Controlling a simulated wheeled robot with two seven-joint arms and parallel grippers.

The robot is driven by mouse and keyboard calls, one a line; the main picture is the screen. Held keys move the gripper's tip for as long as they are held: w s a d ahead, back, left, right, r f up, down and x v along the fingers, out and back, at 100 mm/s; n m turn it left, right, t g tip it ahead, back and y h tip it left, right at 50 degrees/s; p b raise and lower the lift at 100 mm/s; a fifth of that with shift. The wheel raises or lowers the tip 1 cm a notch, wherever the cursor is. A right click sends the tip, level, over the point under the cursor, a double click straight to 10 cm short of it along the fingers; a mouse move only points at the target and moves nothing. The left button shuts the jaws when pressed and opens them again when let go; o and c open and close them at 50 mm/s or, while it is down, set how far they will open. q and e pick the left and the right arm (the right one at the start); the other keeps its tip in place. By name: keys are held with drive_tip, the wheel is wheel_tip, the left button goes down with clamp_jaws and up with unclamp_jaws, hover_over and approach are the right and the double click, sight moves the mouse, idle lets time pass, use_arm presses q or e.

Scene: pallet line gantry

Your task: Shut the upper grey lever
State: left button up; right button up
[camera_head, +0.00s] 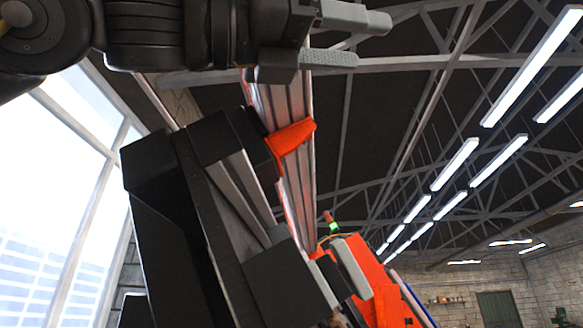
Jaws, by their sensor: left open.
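My left gripper (352,38) comes in from the top left, its fingers apart and nothing seen between them. Below it stands a tilted dark machine (200,215) with a metal rail (297,190) running up behind it to just under the gripper. An orange bracket (290,138) sits on the rail, below the lower finger and apart from it. A pale grey bar (352,268) lies against an orange part lower down. I cannot tell whether this bar or another grey piece is the upper grey lever. My right gripper is not in view.
An orange machine body (365,265) with a small green lamp (333,226) is at the lower middle. Bright windows (55,190) are at the left. Roof trusses and strip lights fill the upper right. The space right of the gripper looks clear.

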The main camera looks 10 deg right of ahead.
use_arm(q)
drive_tip(key=s+a+r+g+h+b, duration=0.1)
drive_tip(key=a+r+g+h+b, duration=0.1)
drive_tip(key=a, duration=0.4)
wheel_tip(320, 180, up, 2)
drive_tip(key=shift+a+r+m+g+h, duration=0.15)
drive_tip(key=shift+a+m+g+h, duration=0.2)
drive_tip(key=shift+g+h, duration=0.6)
drive_tip(key=shift+s+d, duration=0.1)
drive_tip(key=shift+s, duration=0.1)
